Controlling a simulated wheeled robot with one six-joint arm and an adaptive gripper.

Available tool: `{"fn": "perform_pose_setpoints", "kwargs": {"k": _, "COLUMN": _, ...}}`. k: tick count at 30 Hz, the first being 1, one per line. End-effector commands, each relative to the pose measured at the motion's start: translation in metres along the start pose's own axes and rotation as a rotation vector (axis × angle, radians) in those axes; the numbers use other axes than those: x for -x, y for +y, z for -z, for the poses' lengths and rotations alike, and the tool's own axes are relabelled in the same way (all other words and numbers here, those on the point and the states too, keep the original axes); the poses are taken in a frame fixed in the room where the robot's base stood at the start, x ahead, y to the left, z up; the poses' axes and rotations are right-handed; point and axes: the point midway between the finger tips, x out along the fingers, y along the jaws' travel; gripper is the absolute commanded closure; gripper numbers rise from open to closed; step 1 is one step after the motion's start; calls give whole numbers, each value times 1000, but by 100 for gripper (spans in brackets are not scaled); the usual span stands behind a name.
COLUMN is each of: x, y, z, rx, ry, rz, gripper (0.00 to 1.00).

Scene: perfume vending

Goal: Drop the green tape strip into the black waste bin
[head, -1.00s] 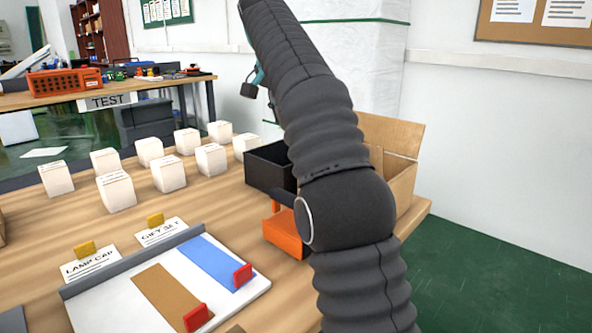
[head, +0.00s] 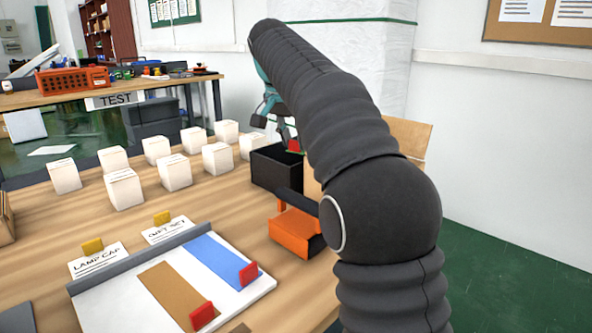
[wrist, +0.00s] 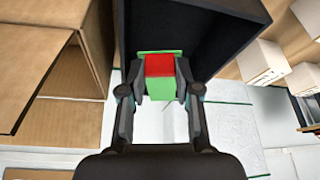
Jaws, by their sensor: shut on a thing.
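My gripper (wrist: 160,90) is shut on the green tape strip (wrist: 162,90), which has a red block-like part on it, in the wrist view. In the head view, the strip (head: 293,152) shows as a small red and green patch at the black waste bin's opening. The black waste bin (head: 272,170) stands open on the table. In the wrist view, its dark walls (wrist: 238,35) surround the upper part of the held strip. My arm hides part of the bin's right side, and the gripper's fingers are mostly hidden in the head view.
An open cardboard box (head: 410,138) stands right of the bin, also close on the left in the wrist view (wrist: 60,70). An orange and black object (head: 292,235) sits in front of the bin. Several white boxes (head: 174,172) stand to the left. A white tray (head: 110,310) lies in front.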

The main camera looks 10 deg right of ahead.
Motion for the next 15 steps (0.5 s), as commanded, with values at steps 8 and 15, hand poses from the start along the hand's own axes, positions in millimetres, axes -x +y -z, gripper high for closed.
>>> {"fn": "perform_pose_setpoints", "kwargs": {"k": 8, "x": 0, "y": 0, "z": 0, "rx": 0, "ry": 0, "rz": 0, "gripper": 39}}
{"fn": "perform_pose_setpoints", "kwargs": {"k": 15, "x": 1, "y": 0, "z": 0, "rx": 0, "ry": 0, "rz": 0, "gripper": 39}}
